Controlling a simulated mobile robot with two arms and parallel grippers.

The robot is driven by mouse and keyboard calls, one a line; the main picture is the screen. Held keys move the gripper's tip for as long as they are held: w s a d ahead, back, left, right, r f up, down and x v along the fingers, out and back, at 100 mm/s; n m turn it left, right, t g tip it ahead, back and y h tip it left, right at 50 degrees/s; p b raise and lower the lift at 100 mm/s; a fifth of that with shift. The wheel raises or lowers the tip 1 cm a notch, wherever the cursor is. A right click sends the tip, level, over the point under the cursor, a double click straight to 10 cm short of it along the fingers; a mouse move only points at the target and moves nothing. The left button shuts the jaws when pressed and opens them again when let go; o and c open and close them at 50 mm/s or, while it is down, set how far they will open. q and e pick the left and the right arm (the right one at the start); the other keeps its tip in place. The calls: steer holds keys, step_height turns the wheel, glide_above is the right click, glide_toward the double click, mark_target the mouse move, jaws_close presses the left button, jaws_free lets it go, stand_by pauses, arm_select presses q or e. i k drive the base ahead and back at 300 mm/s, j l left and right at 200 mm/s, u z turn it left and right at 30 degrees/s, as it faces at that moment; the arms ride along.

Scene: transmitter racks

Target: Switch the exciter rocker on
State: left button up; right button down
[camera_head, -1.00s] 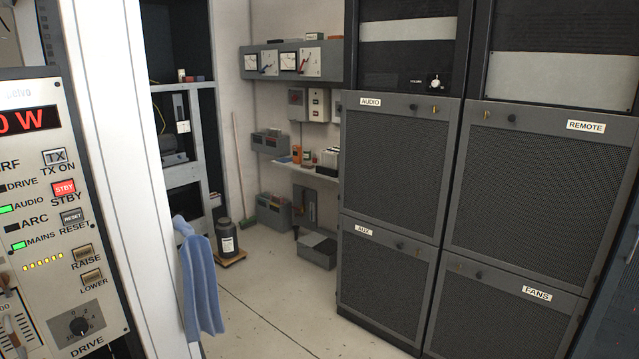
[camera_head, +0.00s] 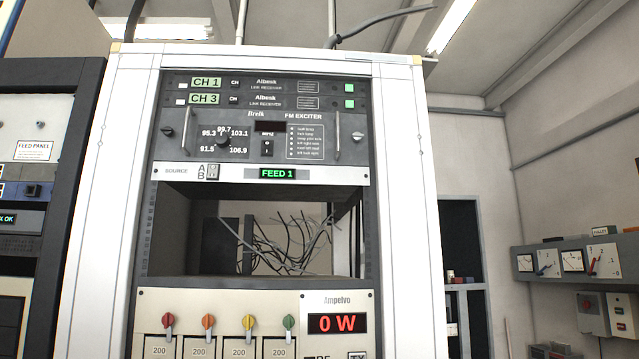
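The FM exciter panel (camera_head: 262,136) sits in the upper part of the white rack in the head view. Its small dark rocker (camera_head: 267,148) is below the dark, unlit MHz display (camera_head: 270,127). The rocker is too small for me to tell its position. A frequency dial (camera_head: 223,143) with several printed values is left of the rocker. Handles stand at both sides of the panel. Neither of my grippers shows in the head view.
Above are two link receivers (camera_head: 265,90), CH 1 and CH 3. Below is a source strip showing FEED 1 (camera_head: 277,174), then an open bay with tangled cables (camera_head: 290,240). The Ampelvo panel (camera_head: 336,300) reads 0 W. Another rack (camera_head: 75,200) stands left.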

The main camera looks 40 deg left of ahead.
mark_target(266, 145)
steer(key=k+u, duration=0.1)
steer(key=u, duration=1.55)
